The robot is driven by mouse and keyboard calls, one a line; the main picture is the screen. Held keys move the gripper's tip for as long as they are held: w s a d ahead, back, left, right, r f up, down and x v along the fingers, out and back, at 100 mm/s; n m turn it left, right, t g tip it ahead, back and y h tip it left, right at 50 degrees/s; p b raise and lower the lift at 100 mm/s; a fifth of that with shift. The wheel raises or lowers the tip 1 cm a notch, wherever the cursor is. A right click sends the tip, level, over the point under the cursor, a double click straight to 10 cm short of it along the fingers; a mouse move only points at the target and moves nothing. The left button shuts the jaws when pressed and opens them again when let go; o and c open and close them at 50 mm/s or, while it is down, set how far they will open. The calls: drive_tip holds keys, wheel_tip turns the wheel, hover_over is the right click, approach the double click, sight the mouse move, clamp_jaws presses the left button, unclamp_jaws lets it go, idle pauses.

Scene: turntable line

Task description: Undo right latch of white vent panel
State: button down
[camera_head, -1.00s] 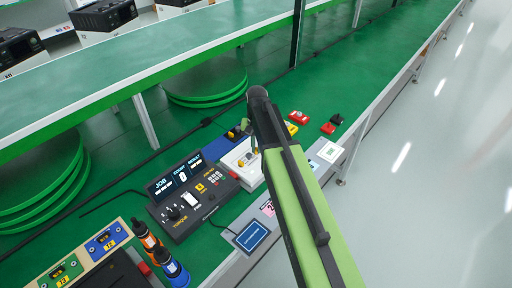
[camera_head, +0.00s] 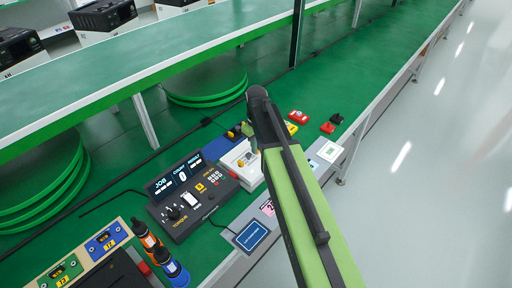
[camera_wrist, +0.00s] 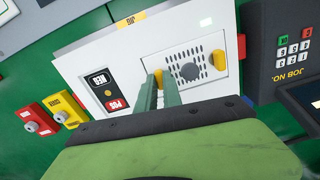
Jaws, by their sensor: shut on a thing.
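The white vent panel (camera_wrist: 205,38) fills the upper middle of the wrist view, with a round dark knob and slots in its vent. In the head view the panel (camera_head: 232,161) is partly hidden by my arm. One yellow latch (camera_wrist: 159,77) stands at the vent's left edge in the wrist view, between my fingertips. The other yellow latch (camera_wrist: 219,60) is at the vent's right edge, free of the gripper. My gripper (camera_wrist: 159,75) is shut on the left-hand latch in this view. Its green fingers hide part of that latch.
A dark control console (camera_head: 192,196) with a keypad stands left of the panel in the head view. Red (camera_wrist: 38,120) and yellow (camera_wrist: 66,110) button boxes lie beside the panel.

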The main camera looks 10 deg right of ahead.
drive_tip(key=shift+n, duration=0.5)
drive_tip(key=c, duration=1.5)
unclamp_jaws()
drive_tip(key=shift+r, duration=0.1)
wheel_tip(320, 180, up, 17)
drive_tip(key=p, duration=1.7)
drive_tip(key=shift+r, duration=0.15)
